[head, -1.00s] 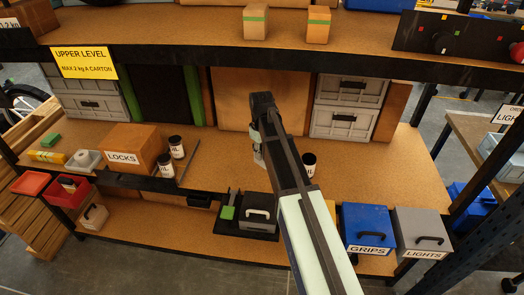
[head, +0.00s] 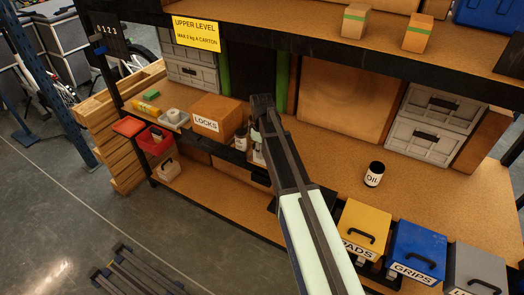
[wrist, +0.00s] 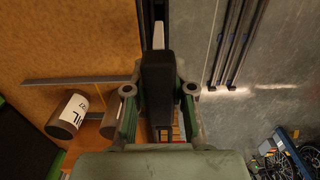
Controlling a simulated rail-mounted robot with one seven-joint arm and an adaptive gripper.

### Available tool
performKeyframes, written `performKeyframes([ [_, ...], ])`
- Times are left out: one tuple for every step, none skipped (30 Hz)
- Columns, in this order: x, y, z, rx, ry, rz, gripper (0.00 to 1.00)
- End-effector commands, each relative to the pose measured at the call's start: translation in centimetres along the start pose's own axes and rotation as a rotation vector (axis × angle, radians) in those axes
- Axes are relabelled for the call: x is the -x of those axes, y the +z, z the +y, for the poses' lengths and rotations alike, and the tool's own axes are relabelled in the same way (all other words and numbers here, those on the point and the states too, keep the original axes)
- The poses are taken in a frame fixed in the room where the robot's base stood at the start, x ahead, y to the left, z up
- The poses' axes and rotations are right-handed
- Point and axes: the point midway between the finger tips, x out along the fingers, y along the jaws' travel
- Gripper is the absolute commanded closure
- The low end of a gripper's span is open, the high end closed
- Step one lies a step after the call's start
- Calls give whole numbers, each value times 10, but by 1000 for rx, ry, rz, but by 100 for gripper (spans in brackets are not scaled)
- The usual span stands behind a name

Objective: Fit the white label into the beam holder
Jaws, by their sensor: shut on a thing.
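My gripper (head: 258,152) hangs at the shelf's front edge, just right of the LOCKS box, with my arm hiding much of it in the head view. In the wrist view my gripper (wrist: 158,70) is shut, seen from behind. A narrow white strip, which looks like the white label (wrist: 158,36) edge-on, shows just past the dark fingertips. The dark front beam (head: 222,153) of the middle shelf runs beside and below the gripper. I cannot make out the holder on it, or whether the label touches the beam.
The LOCKS box (head: 217,120) and dark bottles (wrist: 70,115) stand close to the gripper. An oil bottle (head: 374,174) stands on the shelf to the right. The red bin (head: 155,140) is at left. PADS (head: 362,232) and GRIPS (head: 416,250) boxes stand low at right.

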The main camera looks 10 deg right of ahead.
Motion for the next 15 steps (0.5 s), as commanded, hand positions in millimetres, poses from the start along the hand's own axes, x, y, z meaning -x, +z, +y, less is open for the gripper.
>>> performKeyframes([
  [0,0,0,0,0,0,100],
  [0,0,0,0,0,0,100],
  [0,0,0,0,0,0,100],
  [0,0,0,0,0,0,100],
  [0,0,0,-1,0,0,100],
  [0,0,0,-1,0,0,100],
  [0,0,0,-1,0,0,100],
  [0,0,0,-1,0,0,100],
  [1,0,0,-1,0,0,100],
  [1,1,0,-1,0,0,100],
  [1,1,0,-1,0,0,100],
  [1,2,0,-1,0,-1,100],
  [-2,1,0,-1,0,-1,100],
  [-4,1,0,-1,0,-1,100],
  [-6,1,0,-1,-1,-1,100],
])
